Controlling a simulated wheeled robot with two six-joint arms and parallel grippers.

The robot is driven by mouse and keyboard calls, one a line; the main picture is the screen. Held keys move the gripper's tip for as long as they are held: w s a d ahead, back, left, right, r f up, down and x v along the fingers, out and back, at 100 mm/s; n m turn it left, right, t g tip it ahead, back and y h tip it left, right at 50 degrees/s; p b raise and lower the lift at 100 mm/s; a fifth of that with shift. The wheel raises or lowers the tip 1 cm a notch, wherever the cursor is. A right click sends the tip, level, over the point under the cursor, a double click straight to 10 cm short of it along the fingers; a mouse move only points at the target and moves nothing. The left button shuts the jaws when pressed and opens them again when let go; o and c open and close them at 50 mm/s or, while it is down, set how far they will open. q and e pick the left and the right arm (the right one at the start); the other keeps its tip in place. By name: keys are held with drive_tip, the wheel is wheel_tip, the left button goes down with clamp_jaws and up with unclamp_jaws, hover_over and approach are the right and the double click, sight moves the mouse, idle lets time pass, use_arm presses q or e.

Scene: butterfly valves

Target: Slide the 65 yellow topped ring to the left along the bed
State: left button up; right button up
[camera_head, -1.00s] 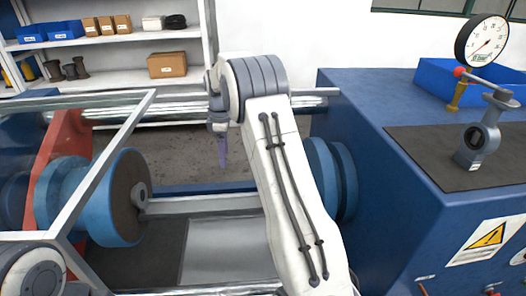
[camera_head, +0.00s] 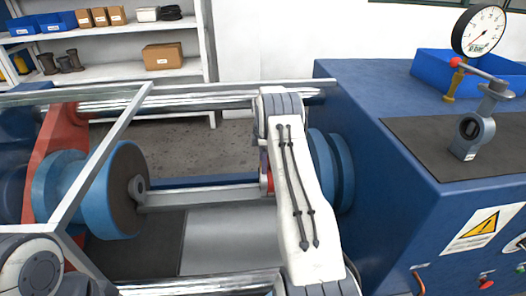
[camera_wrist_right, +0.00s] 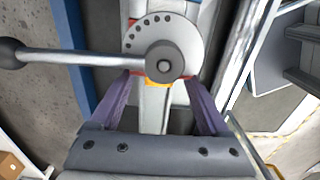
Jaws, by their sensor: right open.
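In the right wrist view a valve shows a pale notched disc (camera_wrist_right: 185,35) with holes, a round grey hub (camera_wrist_right: 164,61) and a lever (camera_wrist_right: 90,57) reaching left to a dark knob. A small yellow-orange patch (camera_wrist_right: 157,84) shows just under the hub, with thin red edges beside it. The number 65 is not readable. My right gripper (camera_wrist_right: 160,82) is open, its purple fingers on either side of the yellow patch; contact cannot be told. In the head view my right arm hides this gripper and most of the valve; a red bit (camera_head: 267,178) shows beside the arm. My left gripper is out of view.
The bed beam (camera_head: 200,197) runs between the blue left flange (camera_head: 112,198) and the blue right flange (camera_head: 342,172). A grey frame bar (camera_head: 105,155) crosses at left. The blue cabinet (camera_head: 385,170) carries a gauge (camera_head: 480,32) and another lever valve (camera_head: 473,135). The beam's middle is clear.

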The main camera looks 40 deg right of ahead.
drive_tip(key=shift+f, duration=0.85)
clamp_jaws()
drive_tip(key=shift+r, duration=0.1)
idle(1.1)
